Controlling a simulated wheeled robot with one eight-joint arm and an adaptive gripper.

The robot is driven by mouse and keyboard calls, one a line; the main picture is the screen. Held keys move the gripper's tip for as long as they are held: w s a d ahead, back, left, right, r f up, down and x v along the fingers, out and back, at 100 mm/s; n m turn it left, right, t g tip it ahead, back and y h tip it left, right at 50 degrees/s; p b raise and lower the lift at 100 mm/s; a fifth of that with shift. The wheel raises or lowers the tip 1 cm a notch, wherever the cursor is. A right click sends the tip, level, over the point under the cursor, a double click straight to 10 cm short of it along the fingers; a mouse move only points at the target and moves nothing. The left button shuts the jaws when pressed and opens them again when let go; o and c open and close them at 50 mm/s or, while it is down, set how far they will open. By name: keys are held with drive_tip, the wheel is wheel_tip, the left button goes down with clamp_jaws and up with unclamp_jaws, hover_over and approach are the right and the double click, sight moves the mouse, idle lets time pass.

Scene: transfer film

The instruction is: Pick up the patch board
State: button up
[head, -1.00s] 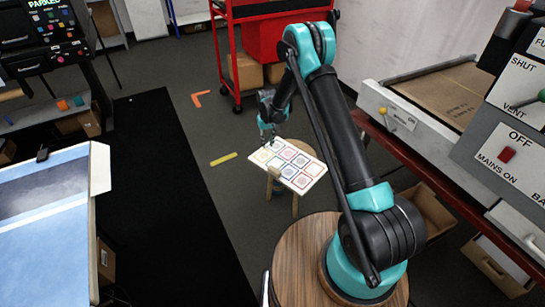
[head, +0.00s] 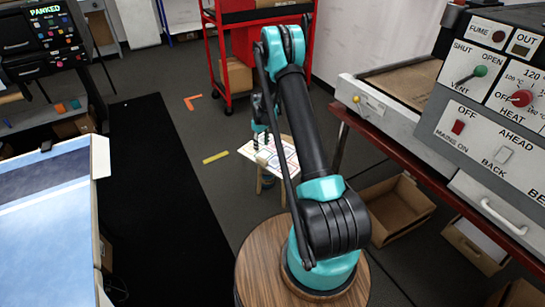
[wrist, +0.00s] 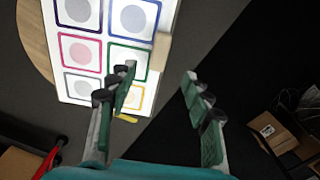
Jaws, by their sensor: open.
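My gripper (wrist: 160,88) is open and empty. Its left finger overlaps the board in the picture and its right finger lies past the edge, over floor. In the head view my gripper (head: 261,142) is above the board; contact cannot be told.
The stool seat (wrist: 34,40) shows beside the board. A red cart (head: 222,60) stands behind. A grey machine with switches (head: 500,130) and its red-framed bench are to the right. A black mat (head: 160,190) and open floor lie to the left.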

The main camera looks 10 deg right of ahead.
sight(262, 159)
wheel_tip(262, 159, down, 11)
drive_tip(key=shift+f, duration=0.1)
idle(0.5)
clamp_jaws()
idle(0.3)
